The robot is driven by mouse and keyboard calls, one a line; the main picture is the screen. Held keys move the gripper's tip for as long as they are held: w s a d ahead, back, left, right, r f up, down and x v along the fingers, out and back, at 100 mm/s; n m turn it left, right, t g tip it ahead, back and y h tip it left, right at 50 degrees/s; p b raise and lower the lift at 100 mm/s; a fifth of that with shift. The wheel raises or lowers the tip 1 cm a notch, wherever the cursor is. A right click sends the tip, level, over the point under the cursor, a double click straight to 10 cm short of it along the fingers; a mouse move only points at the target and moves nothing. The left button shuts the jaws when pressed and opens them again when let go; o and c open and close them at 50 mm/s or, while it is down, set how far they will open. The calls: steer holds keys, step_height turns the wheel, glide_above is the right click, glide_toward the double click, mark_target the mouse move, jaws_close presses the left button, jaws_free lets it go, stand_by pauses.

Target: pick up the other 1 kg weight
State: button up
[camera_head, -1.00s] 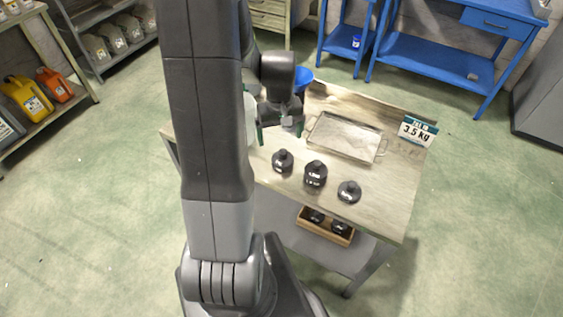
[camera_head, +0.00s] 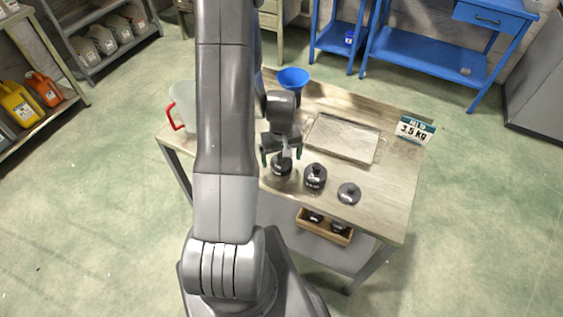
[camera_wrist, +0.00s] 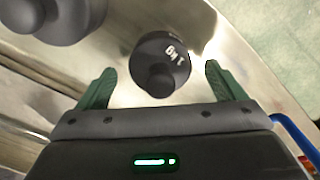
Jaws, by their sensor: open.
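A black knobbed weight marked 1 kg (camera_wrist: 160,58) shows in the wrist view, centred between my fingertips. In the head view it is the leftmost weight (camera_head: 281,168) in the row on the workbench, partly covered by my gripper (camera_head: 281,155). My gripper's green fingers (camera_wrist: 160,70) are open, one on each side of the weight, with clear gaps; nothing is held. I cannot tell how far above the bench the fingertips are. A larger black weight (camera_head: 315,177) stands to the right, and it also shows cut off in the wrist view (camera_wrist: 65,14).
A third black weight (camera_head: 349,193) is further right. A metal tray (camera_head: 343,138) lies behind the row. A 3.5 kg sign (camera_head: 414,130) stands at the right back. A blue funnel (camera_head: 293,79) and red-handled jug (camera_head: 182,105) are behind. A wooden box (camera_head: 325,227) with weights sits below.

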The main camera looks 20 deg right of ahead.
steer(key=shift+f, duration=0.6)
steer(key=c, duration=1.8)
steer(key=shift+c, duration=0.3)
steer(key=shift+r, duration=0.1)
